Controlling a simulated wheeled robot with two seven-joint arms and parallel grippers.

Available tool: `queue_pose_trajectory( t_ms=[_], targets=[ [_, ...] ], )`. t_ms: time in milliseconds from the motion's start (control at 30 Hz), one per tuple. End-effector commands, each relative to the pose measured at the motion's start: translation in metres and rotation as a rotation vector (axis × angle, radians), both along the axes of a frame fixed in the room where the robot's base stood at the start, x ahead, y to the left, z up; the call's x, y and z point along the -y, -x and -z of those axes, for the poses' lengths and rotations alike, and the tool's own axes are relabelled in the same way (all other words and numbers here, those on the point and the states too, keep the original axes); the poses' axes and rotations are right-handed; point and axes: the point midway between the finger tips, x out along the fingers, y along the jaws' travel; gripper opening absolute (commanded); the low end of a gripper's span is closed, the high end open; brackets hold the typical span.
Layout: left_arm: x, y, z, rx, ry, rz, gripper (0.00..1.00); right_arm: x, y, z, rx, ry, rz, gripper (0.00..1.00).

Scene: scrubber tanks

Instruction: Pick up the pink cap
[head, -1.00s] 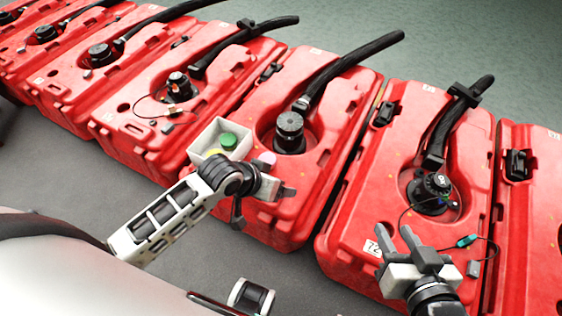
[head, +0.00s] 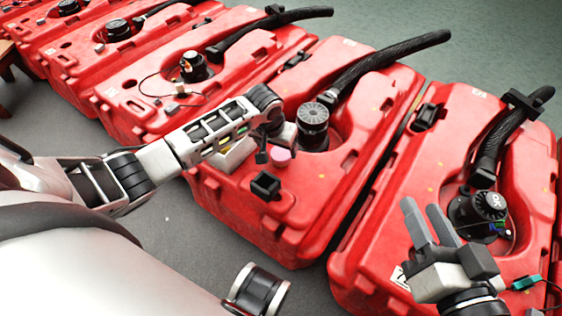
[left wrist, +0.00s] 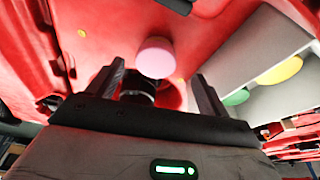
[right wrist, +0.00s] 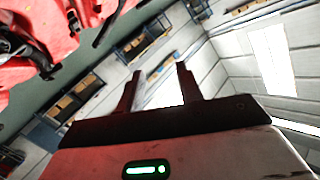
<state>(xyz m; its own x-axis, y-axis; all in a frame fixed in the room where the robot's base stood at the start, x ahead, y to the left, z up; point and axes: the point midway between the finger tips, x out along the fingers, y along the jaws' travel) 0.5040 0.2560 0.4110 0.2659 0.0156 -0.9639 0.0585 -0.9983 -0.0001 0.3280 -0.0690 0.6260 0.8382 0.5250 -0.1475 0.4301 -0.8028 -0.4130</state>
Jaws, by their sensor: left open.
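The pink cap (head: 281,155) sits on top of a red tank, in front of its black round cap. In the left wrist view the pink cap (left wrist: 156,57) shows just beyond and between the two fingertips, apart from them. My left gripper (left wrist: 157,82) is open and empty, close to the pink cap; in the head view my left gripper (head: 277,143) is partly hidden by its own wrist. My right gripper (head: 430,222) is open and empty above the red tank on the right.
A pale tray (left wrist: 263,45) with a yellow cap (left wrist: 280,70) and a green cap (left wrist: 237,97) lies beside the pink cap. The tank's black cap (head: 313,122) and thick hose (head: 390,65) stand close behind. Several red tanks line up in a row.

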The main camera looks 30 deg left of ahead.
Motion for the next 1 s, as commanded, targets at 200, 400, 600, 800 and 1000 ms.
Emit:
queue_pose_trajectory(
  t_ms=[200,400,600,800,1000],
  targets=[
    [0.002,-0.005,0.019,0.0,0.0,0.001,0.79,-0.002,0.0,0.001,0.011,-0.059,-0.006,0.36],
    [0.004,-0.016,0.046,0.0,-0.001,0.001,0.79,0.0,-0.013,-0.023,0.198,-0.073,-0.002,0.36],
    [0.004,-0.019,0.055,0.002,-0.001,0.002,0.79,0.003,-0.02,-0.042,0.342,-0.034,0.012,0.36],
    [0.004,-0.019,0.054,0.002,-0.001,0.002,0.79,0.003,-0.02,-0.044,0.348,-0.032,0.013,0.36],
    [0.004,-0.019,0.054,0.001,-0.001,0.002,0.31,0.003,-0.02,-0.043,0.346,-0.032,0.013,0.36]
  ],
)
